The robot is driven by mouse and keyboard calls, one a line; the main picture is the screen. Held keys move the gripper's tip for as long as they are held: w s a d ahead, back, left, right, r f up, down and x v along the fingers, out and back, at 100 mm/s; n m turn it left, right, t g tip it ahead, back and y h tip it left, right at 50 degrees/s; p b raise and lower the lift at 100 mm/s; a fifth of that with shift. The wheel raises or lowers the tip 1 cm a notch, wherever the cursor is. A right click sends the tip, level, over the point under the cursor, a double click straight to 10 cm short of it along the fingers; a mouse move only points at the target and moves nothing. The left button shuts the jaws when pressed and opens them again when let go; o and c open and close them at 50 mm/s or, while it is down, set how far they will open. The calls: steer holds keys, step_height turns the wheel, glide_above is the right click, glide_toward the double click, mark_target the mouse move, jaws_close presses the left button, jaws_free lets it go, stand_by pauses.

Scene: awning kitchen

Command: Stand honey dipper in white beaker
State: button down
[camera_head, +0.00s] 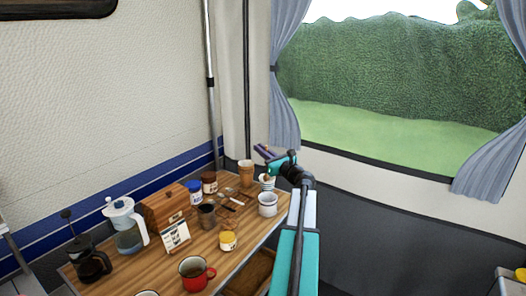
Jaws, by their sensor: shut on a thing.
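My gripper (265,153), with dark fingers on a teal body, is above the far right part of the wooden table. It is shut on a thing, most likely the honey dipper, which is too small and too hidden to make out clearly. A small white vessel (267,185), likely the white beaker, stands just below the gripper. A brownish patch shows at its mouth; I cannot tell whether this is the dipper's end. A wider white cup (267,204) stands in front of it.
A tan cup (246,173) stands close to the left of the gripper. Jars, a dark glass (207,215), a yellow-labelled jar (228,240), a red mug (196,273), a card (175,237), a white-topped jug (127,226) and a French press (89,262) crowd the table (215,262).

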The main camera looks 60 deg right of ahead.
steer(key=shift+s+d+f, duration=0.15)
steer(key=shift+s+d, duration=0.05)
steer(key=shift+s, duration=0.1)
step_height(320, 180, down, 12)
steer(key=b, duration=0.8)
steer(key=shift+b, duration=0.3)
stand_by(0.8)
stand_by(0.4)
steer(key=c, duration=1.8)
jaws_free()
